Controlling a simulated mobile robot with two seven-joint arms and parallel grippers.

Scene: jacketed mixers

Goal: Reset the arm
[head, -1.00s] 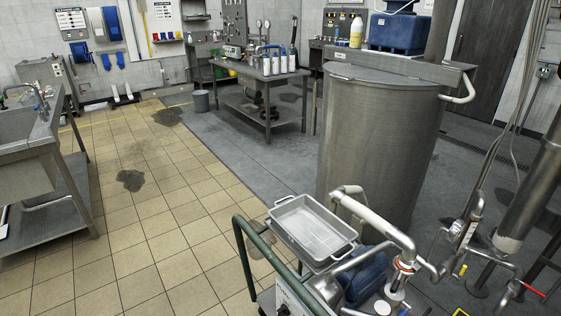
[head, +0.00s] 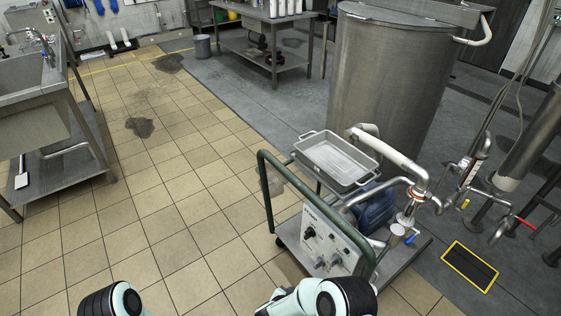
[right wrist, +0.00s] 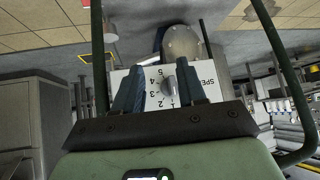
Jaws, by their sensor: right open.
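My right gripper (right wrist: 160,98) shows in the right wrist view, with its two dark fingers apart and nothing held between them. A grey knob (right wrist: 169,86) on a white numbered panel (right wrist: 150,75) marked "SPEED" appears between the fingertips. I see no contact, and the distance cannot be judged. In the head view, parts of my arms show at the bottom edge, but neither gripper does. There the same cart's control panel (head: 325,240) faces me, just above my right arm. My left gripper is out of view.
The cart (head: 400,258) has a green handle frame (head: 267,195), a grey tray (head: 338,160) and steel piping (head: 395,160). A large steel vessel (head: 385,85) stands behind. A steel sink bench (head: 45,130) is at left. The tiled floor (head: 190,200) between is clear.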

